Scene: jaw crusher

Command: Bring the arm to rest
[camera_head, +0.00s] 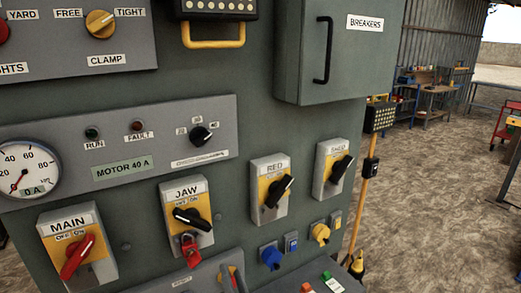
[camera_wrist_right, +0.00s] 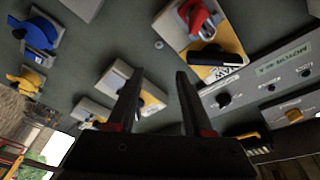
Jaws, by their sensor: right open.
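My right gripper (camera_wrist_right: 157,85) shows large in the wrist view, its two dark fingers apart with nothing between them. The fingers point toward the grey-green control panel. The JAW switch (camera_wrist_right: 217,58) with its red padlock (camera_wrist_right: 198,18) lies beyond the right finger, and another switch plate is partly hidden behind the left finger. My left gripper is in neither view.
The panel (camera_head: 255,120) carries the MAIN (camera_head: 77,250), JAW (camera_head: 187,213), RED (camera_head: 271,190) and SHED (camera_head: 333,168) switches. A blue socket (camera_head: 270,257) and a yellow one (camera_head: 320,233) sit lower right. The breaker box (camera_head: 345,60) protrudes above. Open ground (camera_head: 430,190) lies right.

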